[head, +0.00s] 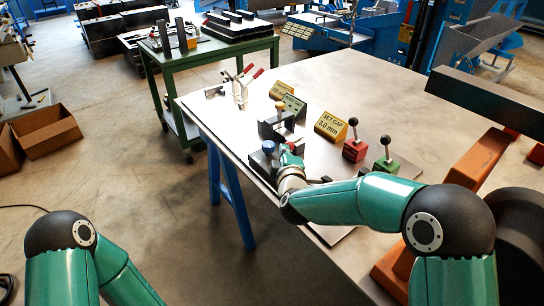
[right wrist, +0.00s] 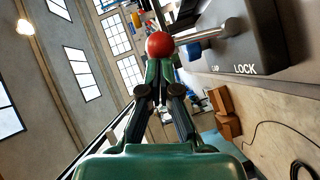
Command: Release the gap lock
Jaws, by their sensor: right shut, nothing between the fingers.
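The gap lock is a metal lever (right wrist: 205,35) with a red ball knob (right wrist: 159,45), coming out of a dark block (right wrist: 268,45) lettered "GAP LOCK" in the right wrist view. My right gripper (right wrist: 159,78) is shut and empty. Its fingertips come together right below the red knob in that view; I cannot tell whether they touch it. In the head view my right gripper (head: 289,157) is at the near left table edge, beside a blue round part (head: 268,147). The lever is not clear there. My left gripper is out of the picture; only its arm shows.
A yellow "SET GAP 3.0 mm" sign (head: 331,126) stands behind my right gripper. A red-based lever (head: 355,148) and a green-based lever (head: 386,160) stand to its right. Red-handled clamps (head: 243,84) are at the far left edge. The table's middle (head: 360,95) is clear.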

